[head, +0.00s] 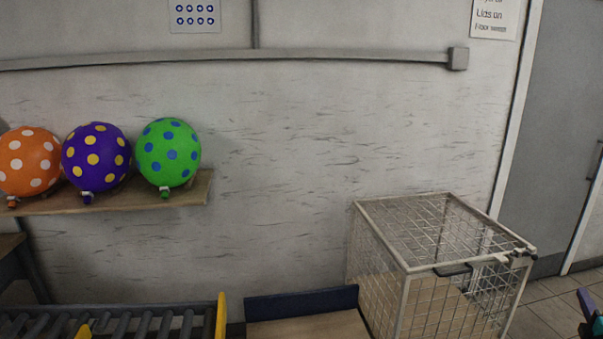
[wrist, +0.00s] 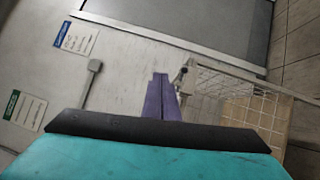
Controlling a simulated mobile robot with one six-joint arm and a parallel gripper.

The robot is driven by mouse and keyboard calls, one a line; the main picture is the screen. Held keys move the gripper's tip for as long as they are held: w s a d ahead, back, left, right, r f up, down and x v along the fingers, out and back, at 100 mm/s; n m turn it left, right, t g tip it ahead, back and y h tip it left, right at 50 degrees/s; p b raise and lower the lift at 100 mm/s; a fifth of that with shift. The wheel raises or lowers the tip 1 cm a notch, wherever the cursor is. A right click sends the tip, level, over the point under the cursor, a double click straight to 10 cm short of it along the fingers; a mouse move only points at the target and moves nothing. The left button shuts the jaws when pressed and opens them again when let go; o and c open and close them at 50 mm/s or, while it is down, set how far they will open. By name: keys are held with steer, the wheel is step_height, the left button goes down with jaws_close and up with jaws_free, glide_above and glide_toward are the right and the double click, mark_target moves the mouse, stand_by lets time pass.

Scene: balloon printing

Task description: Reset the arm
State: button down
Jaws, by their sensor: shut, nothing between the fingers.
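My gripper (wrist: 160,78) shows in the wrist view with its purple fingers shut together, nothing between them. It points towards the wall, with a wire cage (wrist: 240,98) to its right. In the head view only a small purple and teal part of my gripper (head: 587,303) shows at the lower right edge, to the right of the wire cage (head: 440,292). The rest of my arm is out of that view.
Orange (head: 28,160), purple (head: 97,157) and green (head: 168,152) spotted balloons sit on a wooden wall shelf (head: 140,197). A roller conveyor (head: 150,320) is below. A grey door (head: 555,130) stands right. Tiled floor (head: 555,305) shows beside the cage.

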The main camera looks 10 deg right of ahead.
steer(key=w+a+f+m+g, duration=0.35)
steer(key=w+a+f, duration=0.3)
steer(key=f, duration=0.35)
steer(key=w+a+f+m+g, duration=0.2)
steer(key=w+a+f+m, duration=0.2)
steer(key=w+a+f, duration=0.35)
steer(key=s+a+f+m+g+y, duration=0.1)
steer(key=a+f+m+g+y, duration=0.35)
steer(key=a+f, duration=1.55)
steer(key=s+a+f+g+y, duration=0.1)
steer(key=s+a+f+g, duration=0.15)
steer(key=a, duration=0.45)
steer(key=s+a+f+g+y, duration=0.1)
steer(key=s+a+f, duration=0.3)
steer(key=a, duration=0.3)
steer(key=s+a+f+g+y, duration=0.1)
steer(key=s+a+f+g, duration=0.15)
steer(key=a, duration=0.45)
steer(key=s+a+f+g+y, duration=0.25)
steer(key=s+a+g, duration=0.35)
steer(key=s+a, duration=1.35)
step_height(320, 180, down, 10)
steer(key=b, duration=1)
steer(key=shift+s+m+y, duration=0.3)
steer(key=shift+m, duration=0.1)
